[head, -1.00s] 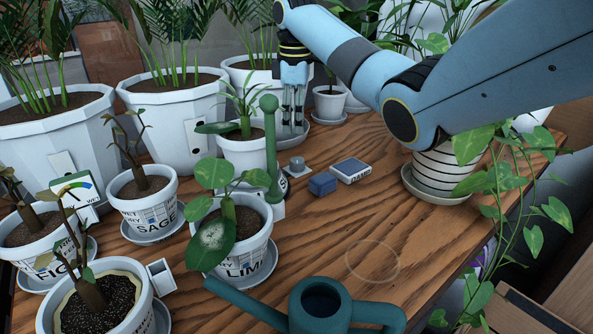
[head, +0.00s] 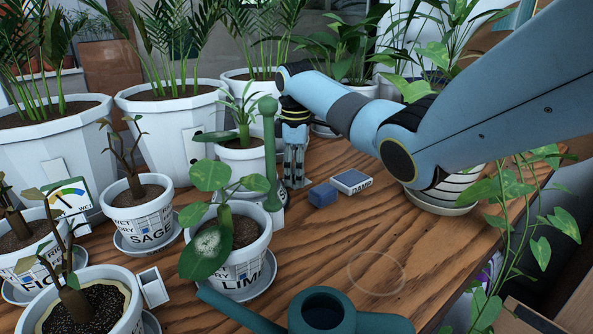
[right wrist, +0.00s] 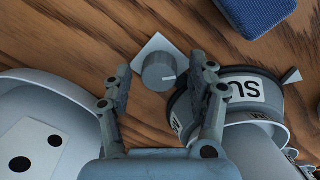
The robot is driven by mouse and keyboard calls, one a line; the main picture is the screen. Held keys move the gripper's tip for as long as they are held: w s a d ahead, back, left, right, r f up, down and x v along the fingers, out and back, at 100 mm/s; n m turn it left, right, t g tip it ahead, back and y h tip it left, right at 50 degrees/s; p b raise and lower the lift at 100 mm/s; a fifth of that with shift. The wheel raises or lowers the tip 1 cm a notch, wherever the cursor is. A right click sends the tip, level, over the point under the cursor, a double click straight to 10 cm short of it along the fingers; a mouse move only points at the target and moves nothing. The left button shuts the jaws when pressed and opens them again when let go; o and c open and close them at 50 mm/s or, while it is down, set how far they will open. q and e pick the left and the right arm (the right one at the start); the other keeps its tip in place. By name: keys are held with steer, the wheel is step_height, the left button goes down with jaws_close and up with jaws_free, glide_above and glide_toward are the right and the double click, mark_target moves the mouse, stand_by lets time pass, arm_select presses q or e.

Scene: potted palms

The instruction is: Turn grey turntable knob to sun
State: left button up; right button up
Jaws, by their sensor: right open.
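The grey turntable knob (right wrist: 158,71) sits on a white diamond-shaped plate (right wrist: 153,46) on the wooden table in the right wrist view. A pale mark shows on the knob's lower right. My right gripper (right wrist: 160,82) is open, with one finger to each side of the knob and no clear contact. In the head view the right gripper (head: 294,183) points straight down behind the green post, and its fingers hide the knob. A dark round base (right wrist: 183,112) beside the right finger carries a white label reading "SU", the rest hidden. My left gripper is not in view.
A blue block (head: 322,195) and a box marked "DAMP" (head: 351,181) lie right of the gripper. The green post (head: 270,150) and lime pot (head: 238,270) stand close on its left. A green watering can (head: 325,312) is in front.

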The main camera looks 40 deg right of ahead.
steer(key=c, duration=1.1)
steer(key=shift+r+m+p, duration=0.2)
steer(key=shift+m+p, duration=0.4)
steer(key=shift+p, duration=0.3)
steer(key=shift+c, duration=0.2)
steer(key=m+p, duration=0.4)
steer(key=m, duration=0.2)
steer(key=shift+p, duration=0.3)
steer(key=shift+w+f+m+g+p, duration=0.15)
steer(key=shift+m+g+p, duration=0.25)
steer(key=shift+m, duration=1.4)
steer(key=o, duration=1.1)
steer(key=shift+o, duration=0.2)
